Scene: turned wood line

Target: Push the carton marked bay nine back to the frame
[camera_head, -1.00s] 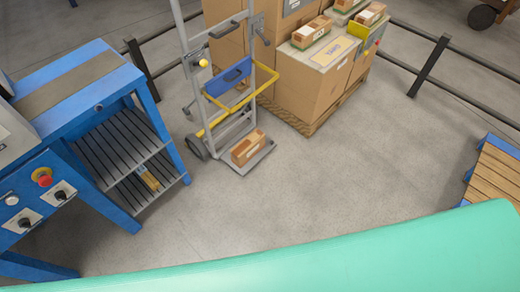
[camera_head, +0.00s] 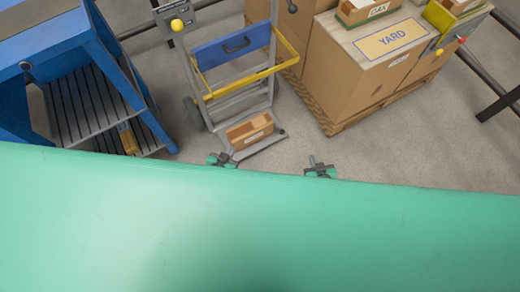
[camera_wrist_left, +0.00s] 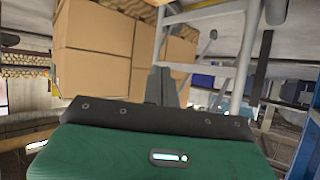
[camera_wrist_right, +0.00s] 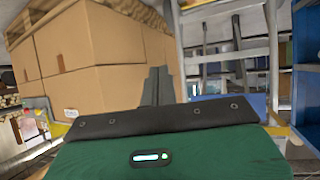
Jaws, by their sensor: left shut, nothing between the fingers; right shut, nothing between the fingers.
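A small brown carton (camera_head: 250,131) with a white label sits on the toe plate (camera_head: 262,147) of a grey hand truck, low in front of its upright frame (camera_head: 189,68). I cannot read the label. My left gripper (camera_head: 221,158) is shut and empty, just in front of the carton and to its left in the head view. My right gripper (camera_head: 319,166) is shut and empty, to the right of the carton over the floor. The carton is not clearly seen in either wrist view. My green body hides the near floor.
A blue machine (camera_head: 120,75) with a slatted shelf stands left of the hand truck. On the right, a pallet (camera_head: 345,122) bears large cartons, with a YARD sign (camera_head: 391,40) on top. The hand truck has a yellow bar (camera_head: 245,82). Dark rails (camera_head: 500,103) run behind.

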